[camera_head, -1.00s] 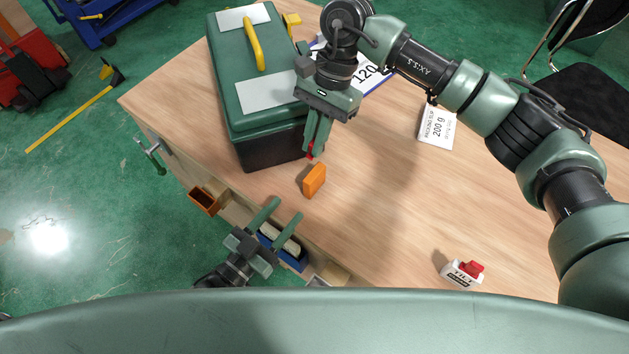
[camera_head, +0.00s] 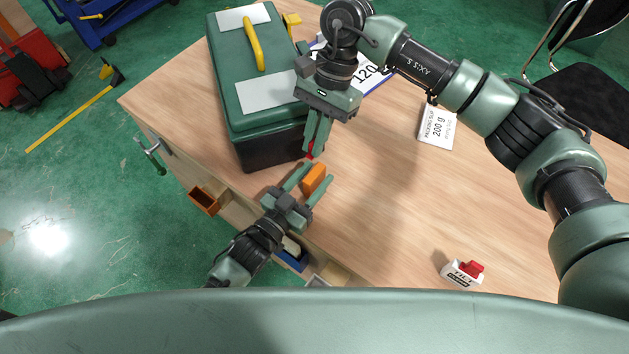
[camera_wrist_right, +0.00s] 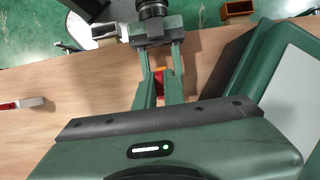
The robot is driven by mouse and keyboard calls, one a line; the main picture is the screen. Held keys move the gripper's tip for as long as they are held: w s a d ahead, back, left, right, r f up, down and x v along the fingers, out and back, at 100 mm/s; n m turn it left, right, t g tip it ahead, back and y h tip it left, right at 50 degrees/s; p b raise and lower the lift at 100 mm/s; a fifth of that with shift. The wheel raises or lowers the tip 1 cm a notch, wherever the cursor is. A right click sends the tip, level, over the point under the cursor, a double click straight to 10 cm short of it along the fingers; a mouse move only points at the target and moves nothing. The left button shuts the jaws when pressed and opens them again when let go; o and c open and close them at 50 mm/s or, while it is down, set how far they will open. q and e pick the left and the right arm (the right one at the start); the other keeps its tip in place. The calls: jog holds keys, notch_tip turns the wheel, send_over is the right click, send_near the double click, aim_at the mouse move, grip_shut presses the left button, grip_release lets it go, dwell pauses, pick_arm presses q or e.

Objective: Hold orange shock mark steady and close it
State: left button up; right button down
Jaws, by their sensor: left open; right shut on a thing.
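The orange shock mark (camera_head: 314,180) is a small orange block on the wooden table, in front of the green case. My left gripper (camera_head: 316,174) is open, with its fingers reaching to either side of the orange block. Whether they touch it I cannot tell. My right gripper (camera_head: 311,154) points down beside the case and is shut on a small red piece (camera_head: 310,150), just behind the block. In the right wrist view the red piece (camera_wrist_right: 161,92) shows between the fingers, with a bit of orange behind it and my left gripper facing it.
The green case (camera_head: 225,100) with a yellow handle stands close to my right gripper. A packing slip (camera_head: 436,128) and a white TILT piece with a red top (camera_head: 462,272) lie to the right. Small bins, one orange-brown (camera_head: 204,201), sit along the front edge. The table's middle is clear.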

pick_arm(q)
jog(key=shift+w+d, duration=0.1)
jog(key=shift+w, duration=0.05)
grip_shut()
dwell(1.4)
